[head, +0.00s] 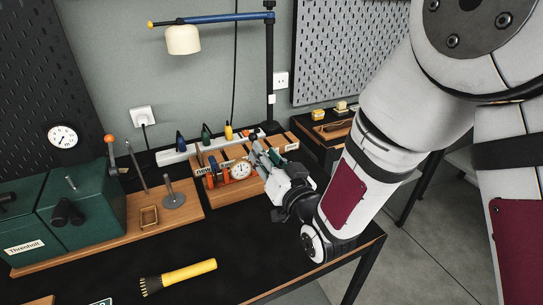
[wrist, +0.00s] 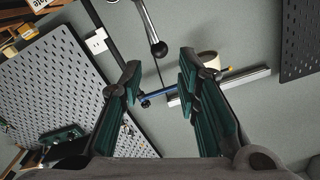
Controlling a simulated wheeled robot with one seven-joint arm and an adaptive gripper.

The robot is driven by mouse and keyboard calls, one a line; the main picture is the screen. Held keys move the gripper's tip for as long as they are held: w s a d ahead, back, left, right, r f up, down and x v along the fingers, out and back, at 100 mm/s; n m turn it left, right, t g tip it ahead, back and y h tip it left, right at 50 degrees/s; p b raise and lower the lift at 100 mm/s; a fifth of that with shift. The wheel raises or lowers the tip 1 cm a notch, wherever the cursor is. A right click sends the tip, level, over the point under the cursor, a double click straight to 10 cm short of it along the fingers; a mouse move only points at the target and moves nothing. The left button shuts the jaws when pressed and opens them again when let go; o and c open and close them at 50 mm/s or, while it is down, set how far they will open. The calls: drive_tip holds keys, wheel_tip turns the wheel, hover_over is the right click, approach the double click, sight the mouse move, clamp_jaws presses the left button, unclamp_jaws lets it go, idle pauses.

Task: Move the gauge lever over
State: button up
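A metal lever with a dark ball knob (wrist: 158,48) hangs into the top of the wrist view, just beyond and between my fingertips. I cannot tell for sure whether it is the gauge lever. My gripper (wrist: 160,72) is open, with nothing between its green-padded fingers. In the head view my gripper (head: 263,153) is over the right part of the wooden rack, close to a round white dial gauge (head: 241,170). My gripper and wrist hide part of the rack there, and I cannot make out the knobbed lever in the head view.
A green press (head: 85,205) with an orange-knobbed lever (head: 109,140) stands at left. A yellow-handled brush (head: 178,276) lies on the black bench (head: 110,262). A lamp (head: 183,40) rises behind the rack.

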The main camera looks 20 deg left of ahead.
sight(254, 140)
drive_tip(key=x, duration=0.7)
drive_tip(key=shift+d, duration=0.1)
drive_tip(key=c, duration=0.6)
drive_tip(key=shift+c, duration=0.2)
drive_tip(key=shift+w+d+f+b, duration=0.2)
drive_tip(key=shift+w+d+b, duration=0.5)
drive_tip(key=shift+w+b, duration=0.1)
drive_tip(key=shift+w+d+f+b, duration=0.45)
drive_tip(key=shift+w+d+b, duration=0.15)
drive_tip(key=shift+w+b, duration=0.1)
drive_tip(key=shift+f, duration=0.1)
